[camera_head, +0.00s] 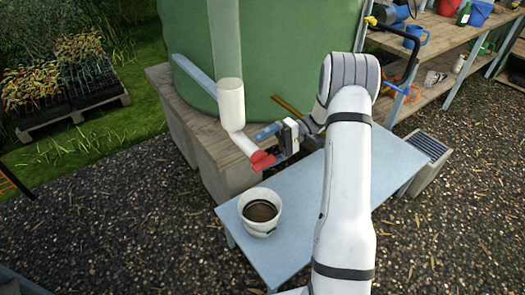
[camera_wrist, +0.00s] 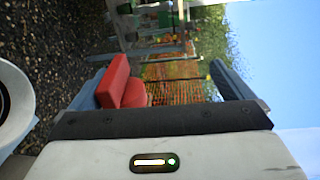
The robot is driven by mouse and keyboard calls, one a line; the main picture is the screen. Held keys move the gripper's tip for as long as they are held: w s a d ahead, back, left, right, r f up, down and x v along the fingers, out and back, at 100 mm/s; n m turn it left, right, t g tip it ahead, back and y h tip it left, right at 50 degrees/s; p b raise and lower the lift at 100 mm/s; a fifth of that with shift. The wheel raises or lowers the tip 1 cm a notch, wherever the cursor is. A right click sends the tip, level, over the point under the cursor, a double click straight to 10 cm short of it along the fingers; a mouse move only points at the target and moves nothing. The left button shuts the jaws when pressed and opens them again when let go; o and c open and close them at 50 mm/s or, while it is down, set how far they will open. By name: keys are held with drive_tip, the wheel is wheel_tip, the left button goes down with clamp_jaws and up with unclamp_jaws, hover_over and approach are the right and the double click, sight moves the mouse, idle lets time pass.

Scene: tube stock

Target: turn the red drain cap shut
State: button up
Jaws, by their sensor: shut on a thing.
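The red drain cap (camera_head: 262,160) sits at the lower end of a white elbow pipe (camera_head: 231,108) beside the green tank (camera_head: 275,50). In the wrist view, the cap (camera_wrist: 120,88) shows its raised flat grip, near the left finger. In the wrist view, my gripper's fingers (camera_wrist: 160,88) stand on either side, with a visible gap toward the right one. Part of the cap is hidden behind the gripper body, so the exact contact cannot be seen.
A white bucket (camera_head: 260,226) with dark brown contents stands on the blue-grey table (camera_head: 305,200), just below the cap. The tank rests on a wooden-topped base (camera_head: 170,105). Shelves (camera_head: 440,75) with pots and tools stand at the back right. Gravel (camera_head: 90,215) lies open at left.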

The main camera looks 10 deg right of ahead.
drive_tip(key=shift+w+d+r, duration=0.25)
drive_tip(key=shift+d+r, duration=0.1)
drive_tip(key=shift+d, duration=0.2)
drive_tip(key=shift+w+d+r, duration=0.25)
drive_tip(key=shift+d+r, duration=0.1)
drive_tip(key=shift+d, duration=0.2)
drive_tip(key=shift+c, duration=0.2)
drive_tip(key=shift+s+d+r, duration=0.1)
drive_tip(key=shift+d, duration=0.25)
drive_tip(key=c, duration=1)
drive_tip(key=shift+f+v, duration=0.15)
drive_tip(key=shift+v, duration=1)
drive_tip(key=shift+f+v, duration=0.1)
drive_tip(key=shift+v, duration=1)
drive_tip(key=shift+f, duration=0.1)
